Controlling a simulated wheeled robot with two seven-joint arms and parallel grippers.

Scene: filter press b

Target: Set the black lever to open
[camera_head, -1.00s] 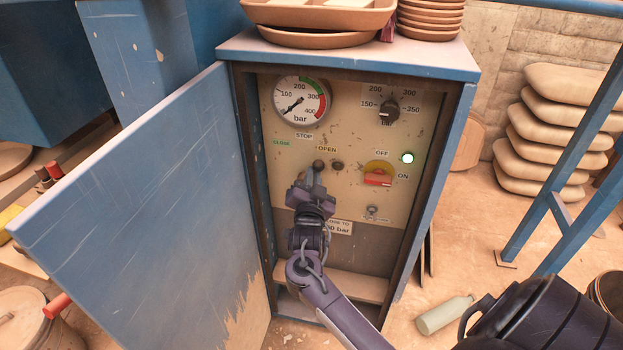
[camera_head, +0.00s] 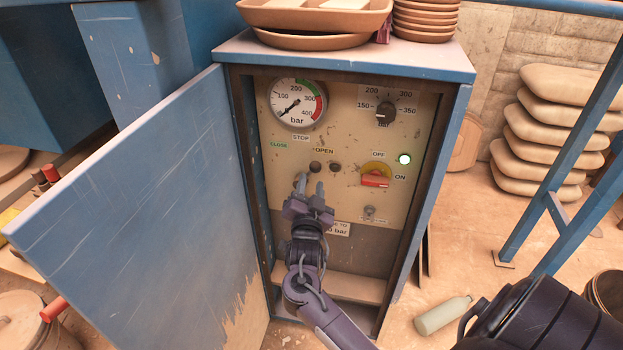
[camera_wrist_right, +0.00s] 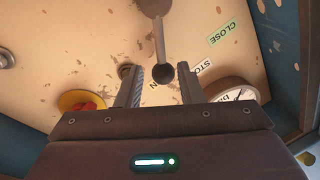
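The black lever's round knob (camera_head: 315,167) shows just above my right gripper's fingertips, below the OPEN label (camera_head: 323,151). Its rod and pivot are mostly hidden by the gripper there. In the right wrist view the lever's knob (camera_wrist_right: 164,74) and thin rod show, with the knob between the two fingers and a gap on both sides. My right gripper (camera_head: 309,184) is open in front of the panel; its fingers also show in the right wrist view (camera_wrist_right: 160,84). The STOP label (camera_head: 301,138) and green CLOSE label (camera_head: 279,146) are up and left. My left gripper is not in view.
A second dark round fitting (camera_head: 335,167) sits right beside the knob. A red and yellow switch (camera_head: 376,177), a lit green lamp (camera_head: 405,159), a dial knob (camera_head: 385,113) and a gauge (camera_head: 297,102) share the panel. The blue cabinet door (camera_head: 130,210) stands open on the left.

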